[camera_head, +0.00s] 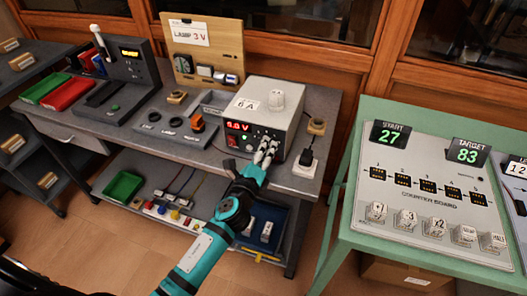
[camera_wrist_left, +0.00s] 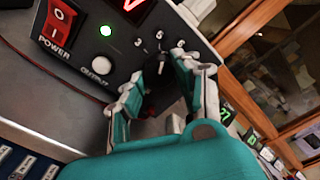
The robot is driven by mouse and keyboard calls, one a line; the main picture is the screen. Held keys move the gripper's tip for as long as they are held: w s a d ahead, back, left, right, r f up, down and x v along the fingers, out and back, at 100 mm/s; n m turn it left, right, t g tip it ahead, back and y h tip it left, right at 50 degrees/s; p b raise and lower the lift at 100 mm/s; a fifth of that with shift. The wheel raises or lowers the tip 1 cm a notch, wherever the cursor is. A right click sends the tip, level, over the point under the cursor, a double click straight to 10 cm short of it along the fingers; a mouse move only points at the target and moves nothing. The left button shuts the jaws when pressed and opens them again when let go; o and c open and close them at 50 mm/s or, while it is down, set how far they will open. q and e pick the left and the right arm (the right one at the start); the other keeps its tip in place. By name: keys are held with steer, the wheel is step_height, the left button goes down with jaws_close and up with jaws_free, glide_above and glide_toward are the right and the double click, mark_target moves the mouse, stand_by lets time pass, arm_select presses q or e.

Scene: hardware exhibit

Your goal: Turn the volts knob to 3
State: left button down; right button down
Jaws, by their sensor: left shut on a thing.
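The grey power supply (camera_head: 262,112) stands on the bench with a red display (camera_head: 238,126) reading volts; its first digit is hard to read. My left gripper (camera_head: 266,151) reaches its front panel at the lower right. In the left wrist view, the fingers of this gripper (camera_wrist_left: 160,92) are closed on either side of the dark volts knob (camera_wrist_left: 160,76). Dial numbers show just above the knob, and a pale pointer mark lies among them. Much of the knob is hidden by the fingers. My right gripper is not in view.
A red power switch (camera_wrist_left: 60,20), a green light (camera_wrist_left: 106,31) and a white output button (camera_wrist_left: 101,65) sit beside the knob. A black plug (camera_head: 306,158) stands right of the supply. A wooden board (camera_head: 204,50) carries a "LAMP 3 V" card. A green counter table (camera_head: 345,225) is at right.

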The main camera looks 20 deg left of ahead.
arm_select(q)
steer(key=n, duration=0.5)
steer(key=shift+n, duration=0.3)
steer(key=shift+r+n, duration=0.1)
steer(key=shift+n, duration=2.1)
steer(key=c, duration=0.9)
jaws_free()
steer(key=shift+c, duration=0.2)
steer(key=s, duration=1.2)
steer(key=shift+a, duration=0.25)
